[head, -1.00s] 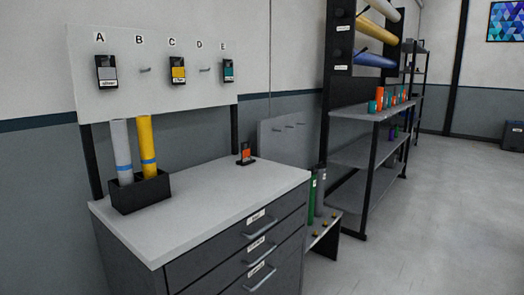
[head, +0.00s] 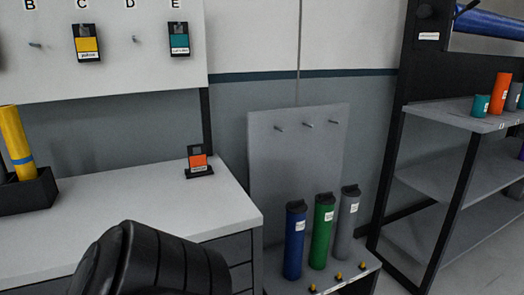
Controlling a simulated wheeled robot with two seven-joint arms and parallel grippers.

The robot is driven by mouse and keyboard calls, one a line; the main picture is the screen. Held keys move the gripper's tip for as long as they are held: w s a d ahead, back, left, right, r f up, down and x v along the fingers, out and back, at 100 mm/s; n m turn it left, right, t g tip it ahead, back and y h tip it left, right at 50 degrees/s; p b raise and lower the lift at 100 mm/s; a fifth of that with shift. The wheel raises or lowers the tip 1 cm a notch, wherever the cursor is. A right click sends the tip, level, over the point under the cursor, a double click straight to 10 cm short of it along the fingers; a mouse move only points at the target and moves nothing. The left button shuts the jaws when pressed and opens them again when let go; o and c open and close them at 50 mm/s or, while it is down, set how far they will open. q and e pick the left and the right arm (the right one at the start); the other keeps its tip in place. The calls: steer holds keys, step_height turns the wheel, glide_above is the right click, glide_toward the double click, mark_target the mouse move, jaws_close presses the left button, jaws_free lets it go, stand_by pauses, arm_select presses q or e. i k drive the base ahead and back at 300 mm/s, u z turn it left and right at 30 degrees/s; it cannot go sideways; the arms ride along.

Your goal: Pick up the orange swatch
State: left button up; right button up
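The orange swatch (head: 198,160) is a small dark card with an orange patch and a white label. It stands upright in a small black stand (head: 200,174) near the back right corner of the grey cabinet top. A black rounded part of my own arm shows at the bottom of the head view, in front of the cabinet. Neither gripper's fingers are in view.
The cabinet top (head: 110,225) is clear around the stand. A black holder (head: 24,194) with a yellow roll (head: 17,143) is at left. Yellow (head: 87,44) and teal (head: 179,39) swatches hang above. Blue, green and grey tubes (head: 322,230) stand at right, beside a shelf rack (head: 455,180).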

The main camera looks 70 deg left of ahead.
mark_target(198, 163)
steer(key=i, duration=0.75)
steer(key=u, duration=3.45)
